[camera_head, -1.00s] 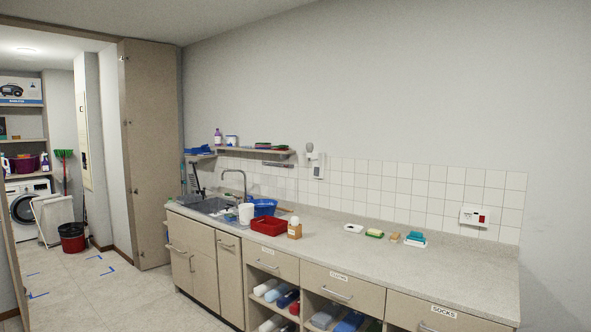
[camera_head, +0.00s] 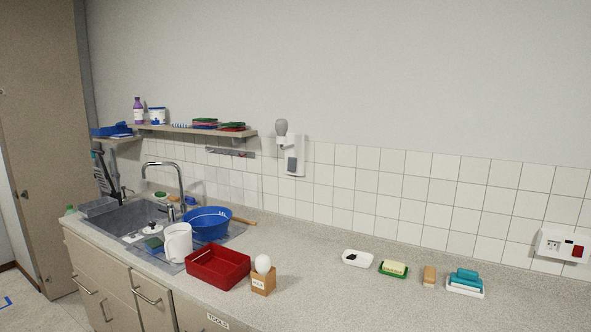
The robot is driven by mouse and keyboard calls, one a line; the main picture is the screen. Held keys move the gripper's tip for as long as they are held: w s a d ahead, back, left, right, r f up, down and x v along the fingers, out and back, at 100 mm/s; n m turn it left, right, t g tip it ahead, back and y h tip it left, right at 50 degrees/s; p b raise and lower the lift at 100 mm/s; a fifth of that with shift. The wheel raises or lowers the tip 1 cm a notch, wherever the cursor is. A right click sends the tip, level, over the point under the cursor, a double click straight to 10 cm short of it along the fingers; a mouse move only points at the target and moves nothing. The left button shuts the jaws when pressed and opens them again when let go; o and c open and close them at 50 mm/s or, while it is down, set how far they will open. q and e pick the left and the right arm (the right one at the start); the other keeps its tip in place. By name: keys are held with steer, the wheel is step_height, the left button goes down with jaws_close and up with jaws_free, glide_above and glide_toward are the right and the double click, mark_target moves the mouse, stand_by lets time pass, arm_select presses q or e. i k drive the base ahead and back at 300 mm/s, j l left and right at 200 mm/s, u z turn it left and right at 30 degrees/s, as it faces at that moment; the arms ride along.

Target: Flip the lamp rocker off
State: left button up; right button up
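The lamp (camera_head: 282,128) is a grey bulb in a white holder on the tiled wall, right of the wall shelf. Its white wall plate (camera_head: 298,144) carries a dark grey rocker (camera_head: 291,165) low on its face. The bulb looks grey with no visible glow. The rocker's tilt is too small to tell. Neither of my grippers is in view, and nothing covers the lamp or rocker.
Below the lamp, the counter (camera_head: 320,285) holds a red tray (camera_head: 217,280), an egg on a wooden block (camera_head: 263,284), a white pitcher (camera_head: 178,244) and a blue basin (camera_head: 205,230). Several soap dishes and a socket box with red switch (camera_head: 577,251) are right. Counter front is clear.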

mark_target(292, 161)
steer(key=i+j, duration=0.5)
steer(key=j, duration=0.25)
steer(key=i+j+z, duration=0.1)
steer(key=j, duration=0.3)
steer(key=i+j+z, duration=0.1)
steer(key=j, duration=0.35)
steer(key=i+j, duration=0.25)
steer(key=j, duration=0.15)
steer(key=i+j+z, duration=0.1)
steer(key=j, duration=0.35)
steer(key=i+j, duration=0.15)
steer(key=j, duration=0.25)
steer(key=i+j+z, duration=0.1)
steer(key=j, duration=0.35)
